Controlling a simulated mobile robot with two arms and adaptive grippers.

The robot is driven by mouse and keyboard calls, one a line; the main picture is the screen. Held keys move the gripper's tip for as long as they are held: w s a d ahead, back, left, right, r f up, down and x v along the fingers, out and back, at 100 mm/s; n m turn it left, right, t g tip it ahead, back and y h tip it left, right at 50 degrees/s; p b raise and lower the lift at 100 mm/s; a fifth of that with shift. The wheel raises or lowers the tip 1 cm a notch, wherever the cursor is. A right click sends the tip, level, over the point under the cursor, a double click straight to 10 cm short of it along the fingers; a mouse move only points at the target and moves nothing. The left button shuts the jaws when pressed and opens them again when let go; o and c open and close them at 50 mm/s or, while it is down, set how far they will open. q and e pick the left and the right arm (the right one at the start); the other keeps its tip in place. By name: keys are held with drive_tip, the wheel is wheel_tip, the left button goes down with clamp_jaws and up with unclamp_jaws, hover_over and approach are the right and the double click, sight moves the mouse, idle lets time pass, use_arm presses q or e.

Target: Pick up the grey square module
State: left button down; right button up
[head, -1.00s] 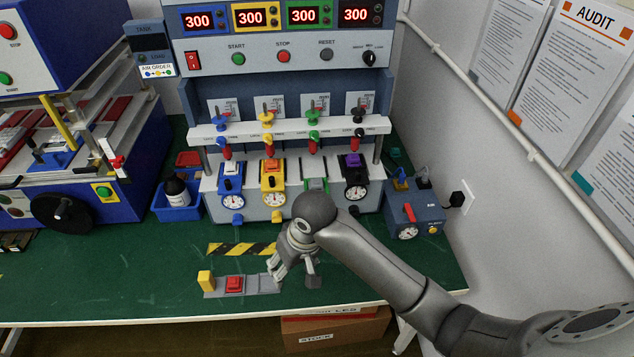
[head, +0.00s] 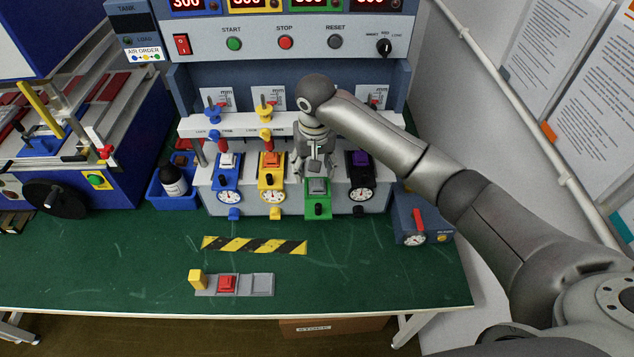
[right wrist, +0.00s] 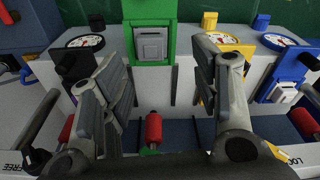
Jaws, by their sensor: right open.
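The grey square module (head: 317,187) sits on the green station (head: 317,209), third from the left in the row on the machine. In the right wrist view the grey module (right wrist: 152,45) shows on the green holder, ahead of and between the fingers. My right gripper (head: 313,168) is open and empty, pointing down just above and behind the module. In the right wrist view its two fingers (right wrist: 160,88) are spread apart, with the module beyond their tips. I see no contact. My left gripper is not in view.
Neighbouring stations carry a white module (head: 227,160), an orange-red module (head: 270,160) and a purple module (head: 360,158). A red-handled lever (right wrist: 153,130) stands between my fingers. A grey tray (head: 262,285) with yellow and red blocks lies on the open green table (head: 370,265).

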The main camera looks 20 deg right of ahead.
sight(318, 182)
drive_tip(key=shift+w+d+f+p, duration=0.15)
drive_tip(key=shift+d+f, duration=0.05)
drive_tip(key=shift+f, duration=0.2)
drive_tip(key=shift+w+d+f+p, duration=0.1)
drive_tip(key=shift+d+f+p, duration=0.1)
drive_tip(key=shift+f, duration=0.2)
drive_tip(key=f, duration=0.1)
drive_tip(key=f+p, duration=0.1)
drive_tip(key=f, duration=0.2)
drive_tip(key=shift+w+d+f+p, duration=0.1)
drive_tip(key=shift+d+p, duration=0.25)
drive_tip(key=shift+p, duration=0.05)
drive_tip(key=shift+f, duration=0.3)
drive_tip(key=shift+w, duration=0.1)
drive_tip(key=shift+c, duration=0.6)
drive_tip(key=c, duration=0.9)
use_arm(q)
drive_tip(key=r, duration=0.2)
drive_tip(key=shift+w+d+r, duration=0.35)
